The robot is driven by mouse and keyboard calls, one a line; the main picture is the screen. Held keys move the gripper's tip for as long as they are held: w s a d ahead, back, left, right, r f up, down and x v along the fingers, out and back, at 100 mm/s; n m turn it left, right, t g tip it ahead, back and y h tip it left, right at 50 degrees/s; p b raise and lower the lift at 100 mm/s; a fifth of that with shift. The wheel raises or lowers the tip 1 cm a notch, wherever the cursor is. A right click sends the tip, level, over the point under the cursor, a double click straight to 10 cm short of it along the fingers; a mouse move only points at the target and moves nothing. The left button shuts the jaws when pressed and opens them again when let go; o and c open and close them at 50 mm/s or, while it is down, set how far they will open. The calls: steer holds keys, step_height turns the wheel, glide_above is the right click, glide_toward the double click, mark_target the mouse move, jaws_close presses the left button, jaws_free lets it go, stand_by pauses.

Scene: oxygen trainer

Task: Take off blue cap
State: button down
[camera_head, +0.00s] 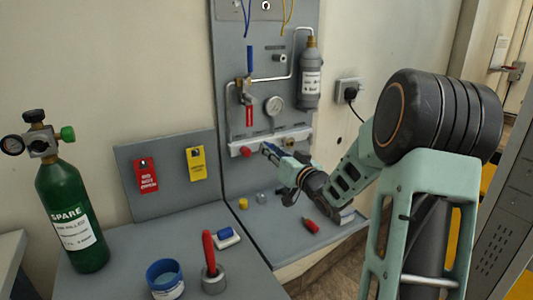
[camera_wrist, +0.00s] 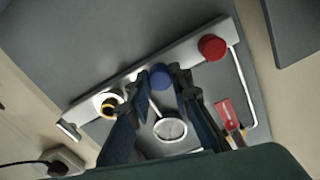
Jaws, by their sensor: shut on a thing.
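The blue cap (camera_wrist: 160,76) sits on the pale manifold bar (camera_wrist: 135,80) in the wrist view, between a red cap (camera_wrist: 212,46) and a port with a yellow ring (camera_wrist: 109,103). My gripper (camera_wrist: 162,77) is shut on the blue cap, one finger on each side. In the head view my gripper (camera_head: 269,151) reaches the bar on the upright grey panel and hides most of the cap. The red cap also shows there (camera_head: 246,151), left of my gripper.
A round gauge (camera_head: 274,106), a blue-handled valve (camera_head: 249,62) and a grey cylinder (camera_head: 311,80) are mounted above the bar. A green spare cylinder (camera_head: 70,205) stands at left.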

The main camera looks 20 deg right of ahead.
steer(key=shift+f+n+b, duration=0.1)
steer(key=shift+n+b, duration=0.4)
steer(key=shift+b, duration=0.2)
steer(key=c, duration=1.7)
jaws_free()
steer(key=shift+c, duration=0.2)
steer(key=shift+s, duration=0.1)
steer(key=shift+s+d+m+p, duration=0.25)
steer(key=shift+s+m+p, duration=0.85)
steer(key=shift+m+p, duration=0.8)
